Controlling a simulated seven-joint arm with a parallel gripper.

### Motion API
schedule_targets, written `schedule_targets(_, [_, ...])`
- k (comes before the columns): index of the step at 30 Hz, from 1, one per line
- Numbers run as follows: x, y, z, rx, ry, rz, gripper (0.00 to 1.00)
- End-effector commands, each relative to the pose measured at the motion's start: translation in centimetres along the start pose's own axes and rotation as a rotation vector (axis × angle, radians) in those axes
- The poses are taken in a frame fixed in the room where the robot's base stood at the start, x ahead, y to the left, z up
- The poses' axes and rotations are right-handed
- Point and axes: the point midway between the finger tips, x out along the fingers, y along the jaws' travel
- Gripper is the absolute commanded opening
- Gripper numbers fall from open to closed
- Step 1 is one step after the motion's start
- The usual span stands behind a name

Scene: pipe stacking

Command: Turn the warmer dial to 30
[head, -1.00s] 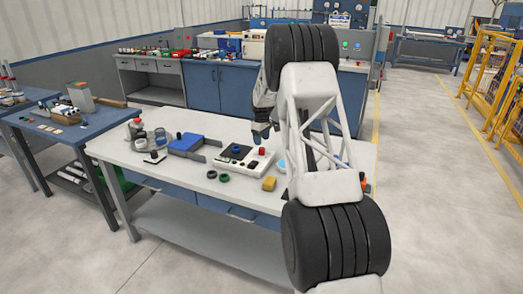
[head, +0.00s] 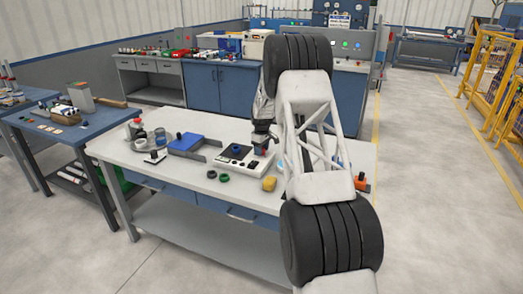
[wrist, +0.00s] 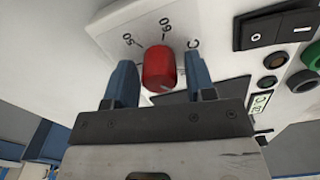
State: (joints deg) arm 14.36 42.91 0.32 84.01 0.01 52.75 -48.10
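The warmer (head: 256,168) is a white box with a dark top plate on the workbench. Its red dial (wrist: 160,68) sits on the white face in the wrist view. Printed marks reading 50, 60 and C show beside the dial; a 30 mark is not visible. My gripper (wrist: 160,60) has its two blue fingers on either side of the dial, with narrow gaps, so it looks open around it. In the head view my gripper (head: 262,138) is over the right part of the warmer and mostly covers the dial.
A black rocker switch (wrist: 278,25) and round buttons lie right of the dial.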

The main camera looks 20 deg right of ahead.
Motion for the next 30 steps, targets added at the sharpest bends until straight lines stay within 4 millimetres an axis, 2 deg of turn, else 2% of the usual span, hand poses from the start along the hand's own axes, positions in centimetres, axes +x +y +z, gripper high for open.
schedule_targets(1, [-0.01,0.01,0.0,0.0,0.0,0.0,0.42])
schedule_targets(6, [-0.01,0.0,0.0,0.0,0.0,0.0,0.16])
schedule_targets(8, [-0.02,0.0,0.0,0.0,0.0,0.0,0.1])
schedule_targets(20, [-0.07,0.0,-0.01,0.056,0.0,0.0,0.1])
schedule_targets(30, [-0.11,0.03,-0.01,0.268,0.0,0.0,0.1])
